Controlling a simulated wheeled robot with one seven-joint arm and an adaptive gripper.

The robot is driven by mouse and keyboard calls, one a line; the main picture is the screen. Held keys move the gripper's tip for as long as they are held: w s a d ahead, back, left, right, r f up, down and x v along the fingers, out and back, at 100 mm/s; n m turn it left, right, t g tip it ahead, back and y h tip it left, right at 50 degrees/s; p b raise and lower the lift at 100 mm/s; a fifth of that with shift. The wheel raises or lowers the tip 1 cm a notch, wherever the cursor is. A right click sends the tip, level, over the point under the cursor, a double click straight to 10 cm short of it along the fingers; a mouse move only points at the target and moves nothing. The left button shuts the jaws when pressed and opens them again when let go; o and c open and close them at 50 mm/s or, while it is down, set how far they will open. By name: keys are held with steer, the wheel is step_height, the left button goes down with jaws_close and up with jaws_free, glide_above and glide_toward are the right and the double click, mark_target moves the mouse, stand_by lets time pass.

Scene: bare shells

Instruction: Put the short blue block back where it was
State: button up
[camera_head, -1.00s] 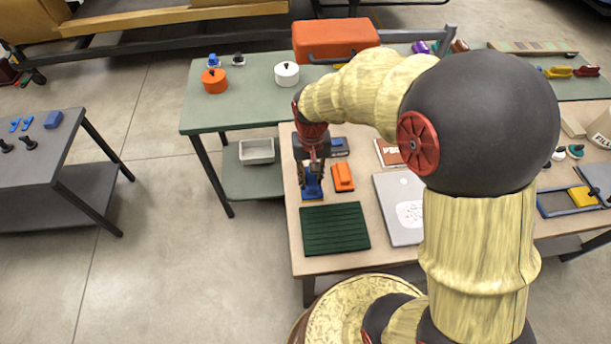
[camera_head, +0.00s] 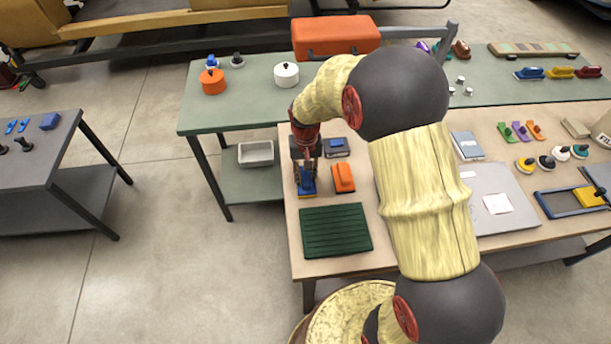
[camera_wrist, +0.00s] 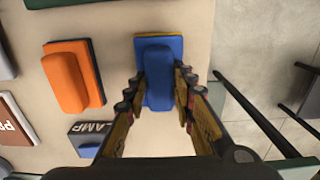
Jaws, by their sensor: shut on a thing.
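The short blue block (camera_head: 306,188) is at the left end of the wooden table. In the wrist view the blue block (camera_wrist: 158,72) has a raised blue top on a wider base with a yellow edge. My gripper (camera_head: 307,180) points down over it. In the wrist view my gripper (camera_wrist: 160,85) has one finger on each side of the block, shut on it. An orange block (camera_head: 343,178) lies to its right, apart from it; in the wrist view it is the orange block (camera_wrist: 68,78) on a dark base. I cannot tell whether the blue block touches the table.
A dark green ribbed mat (camera_head: 335,230) lies in front of the blocks. A dark labelled holder (camera_head: 337,148) with a blue part stands behind. A grey laptop-like panel (camera_head: 497,215) lies to the right. The table's left edge is close to my gripper.

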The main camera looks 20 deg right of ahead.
mark_target(306, 175)
steer(key=o, duration=1.1)
step_height(306, 175, up, 13)
steer(key=p, duration=0.3)
steer(key=s+r+n+t, duration=0.1)
steer(key=s+r+t, duration=0.2)
steer(key=s+r, duration=1)
steer(key=s+r+t, duration=0.1)
steer(key=s+r, duration=0.1)
steer(key=s, duration=0.1)
steer(key=s+r, duration=0.2)
steer(key=s, duration=0.2)
steer(key=s+r+n+t, duration=0.1)
steer(key=s+r, duration=0.1)
steer(key=s, duration=0.2)
steer(key=shift+s+t, duration=0.25)
steer(key=shift+t, duration=0.05)
steer(key=shift+f, duration=0.15)
steer(key=shift+f+b, duration=0.35)
steer(key=shift+b, duration=0.2)
